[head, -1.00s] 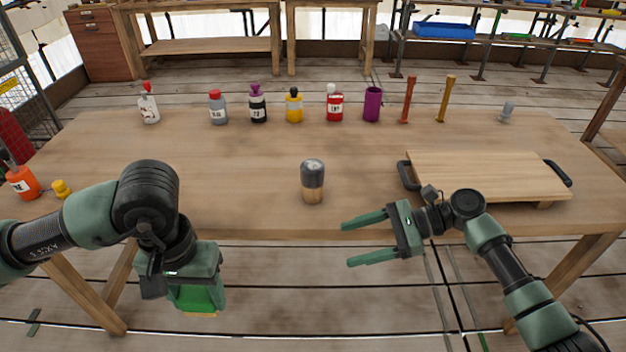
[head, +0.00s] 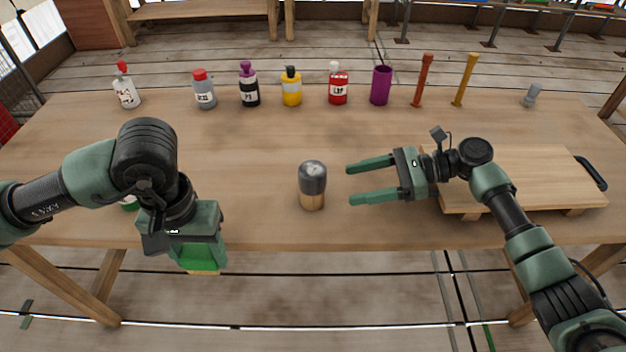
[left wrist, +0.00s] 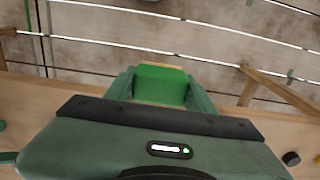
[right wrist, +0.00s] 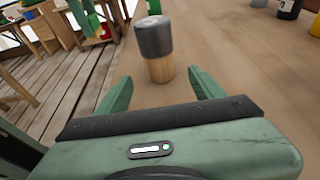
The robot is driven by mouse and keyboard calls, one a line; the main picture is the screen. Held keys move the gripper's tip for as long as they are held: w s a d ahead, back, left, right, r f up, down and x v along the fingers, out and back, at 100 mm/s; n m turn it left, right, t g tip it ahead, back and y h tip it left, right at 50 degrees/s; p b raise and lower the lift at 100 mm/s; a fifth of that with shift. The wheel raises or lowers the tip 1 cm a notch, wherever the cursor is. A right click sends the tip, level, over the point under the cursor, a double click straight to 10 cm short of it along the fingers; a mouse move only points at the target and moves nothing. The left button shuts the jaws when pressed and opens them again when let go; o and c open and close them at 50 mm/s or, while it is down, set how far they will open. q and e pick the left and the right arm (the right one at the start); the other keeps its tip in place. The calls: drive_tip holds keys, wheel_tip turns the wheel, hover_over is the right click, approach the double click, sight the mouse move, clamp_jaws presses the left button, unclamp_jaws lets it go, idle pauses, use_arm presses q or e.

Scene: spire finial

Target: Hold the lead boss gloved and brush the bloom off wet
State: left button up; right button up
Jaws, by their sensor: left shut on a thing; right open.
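The lead boss (head: 312,172), a dark grey rounded cap on a pale wooden cylinder, stands upright near the table's front edge. It also shows in the right wrist view (right wrist: 154,38). My right gripper (head: 350,185) is open and empty, just right of the boss, its fingers pointing at it with a gap between. In the right wrist view the boss stands beyond the fingertips. My left gripper (head: 200,258) points down at the front edge, left of the boss, shut on a green block (left wrist: 160,84) with a tan edge. I cannot tell whether this is a brush.
Along the back stand several bottles, including a yellow one (head: 291,90) and a red one (head: 338,88), a purple cup (head: 381,86) and two upright sticks (head: 423,80).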

sight(324, 189)
use_arm(q)
wheel_tip(324, 189, down, 2)
drive_tip(key=shift+s+f+b, duration=0.1)
drive_tip(key=shift+f+b, duration=0.05)
drive_tip(key=shift+b, duration=0.9)
use_arm(e)
drive_tip(key=x, duration=0.5)
drive_tip(key=shift+s+d+f, duration=0.1)
use_arm(q)
drive_tip(key=shift+r+p, duration=0.7)
use_arm(e)
drive_tip(key=x, duration=0.3)
drive_tip(key=shift+r, duration=0.25)
use_arm(q)
drive_tip(key=shift+r, duration=0.2)
use_arm(e)
drive_tip(key=shift+a+f, duration=0.2)
drive_tip(key=shift+a, duration=0.45)
drive_tip(key=shift+a+f, duration=0.15)
drive_tip(key=c, duration=0.9)
drive_tip(key=shift+o, duration=0.2)
